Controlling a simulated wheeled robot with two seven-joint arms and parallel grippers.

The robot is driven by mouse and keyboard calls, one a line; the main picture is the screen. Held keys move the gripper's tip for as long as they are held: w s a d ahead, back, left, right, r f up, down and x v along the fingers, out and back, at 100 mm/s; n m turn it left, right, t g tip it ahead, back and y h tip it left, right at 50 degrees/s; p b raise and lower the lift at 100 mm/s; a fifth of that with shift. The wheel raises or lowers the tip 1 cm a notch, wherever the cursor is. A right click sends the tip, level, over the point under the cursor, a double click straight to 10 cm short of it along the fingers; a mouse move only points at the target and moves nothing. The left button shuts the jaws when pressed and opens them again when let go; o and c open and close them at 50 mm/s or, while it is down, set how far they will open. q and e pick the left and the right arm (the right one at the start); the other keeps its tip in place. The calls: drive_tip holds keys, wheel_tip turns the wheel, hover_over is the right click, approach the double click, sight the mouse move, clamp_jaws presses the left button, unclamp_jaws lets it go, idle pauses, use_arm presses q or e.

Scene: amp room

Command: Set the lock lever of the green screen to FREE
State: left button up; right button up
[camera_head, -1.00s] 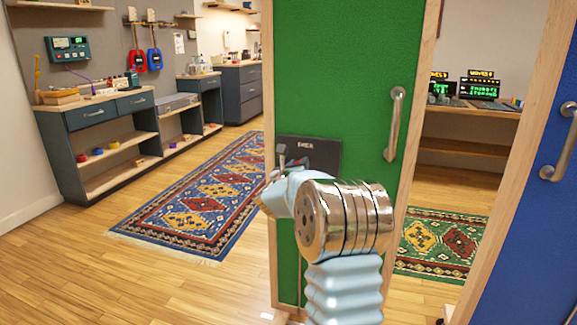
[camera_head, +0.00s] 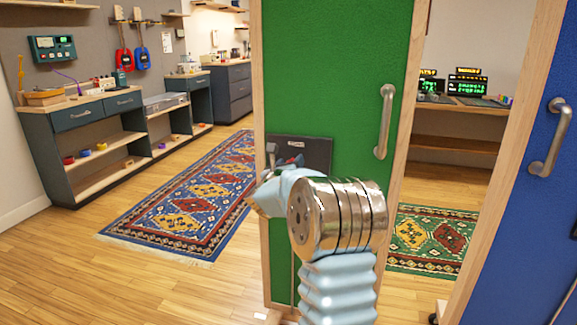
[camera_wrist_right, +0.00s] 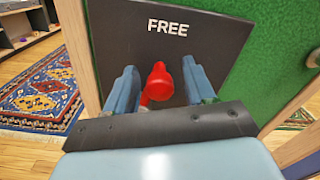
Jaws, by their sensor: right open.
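The green screen (camera_head: 335,65) stands upright in a wooden frame in the head view. A dark lock plate (camera_head: 315,150) is on it; in the right wrist view the plate (camera_wrist_right: 120,40) reads FREE near its top. The lock lever has a red knob (camera_wrist_right: 158,82), which shows between the two fingers of my right gripper (camera_wrist_right: 162,88). The gripper is open, one blue finger on each side of the knob. Whether a finger touches it I cannot tell. In the head view my right wrist hides most of this gripper (camera_head: 270,180). My left gripper is not in view.
A metal handle (camera_head: 385,122) is on the green screen, right of the plate. A blue panel (camera_head: 525,200) with a handle stands close at the right. A patterned rug (camera_head: 190,195) and bare wooden floor lie left of the screen. Shelves (camera_head: 85,150) stand at the far left.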

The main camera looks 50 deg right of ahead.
drive_tip(key=b+v, duration=0.1)
drive_tip(key=v, duration=1.3)
drive_tip(key=shift+d+f, duration=0.1)
drive_tip(key=shift+d, duration=0.05)
drive_tip(key=a+f+m+g+y, duration=0.2)
drive_tip(key=a+f+y, duration=0.3)
drive_tip(key=f, duration=0.6)
drive_tip(key=s+a+f+m+g+y, duration=0.1)
drive_tip(key=a+f+m+y, duration=0.15)
drive_tip(key=a+f, duration=0.7)
drive_tip(key=a+f+m+g+y, duration=0.15)
drive_tip(key=a+f+y, duration=0.35)
drive_tip(key=f, duration=0.8)
drive_tip(key=s+a+f+m+g+y, duration=0.1)
drive_tip(key=s+a+f+m+y, duration=0.3)
drive_tip(key=a+f+m, duration=0.5)
drive_tip(key=s+a+f+m+y, duration=0.4)
drive_tip(key=s+a+f+m, duration=0.3)
drive_tip(key=a+m, duration=0.5)
drive_tip(key=a+f, duration=0.1)
drive_tip(key=a, duration=0.1)
drive_tip(key=shift+s+a+f+g, duration=0.25)
drive_tip(key=shift+s+f+g, duration=0.05)
drive_tip(key=shift+f+g, duration=0.1)
drive_tip(key=shift+f+m, duration=0.15)
drive_tip(key=shift+m, duration=0.35)
drive_tip(key=shift+c, duration=0.2)
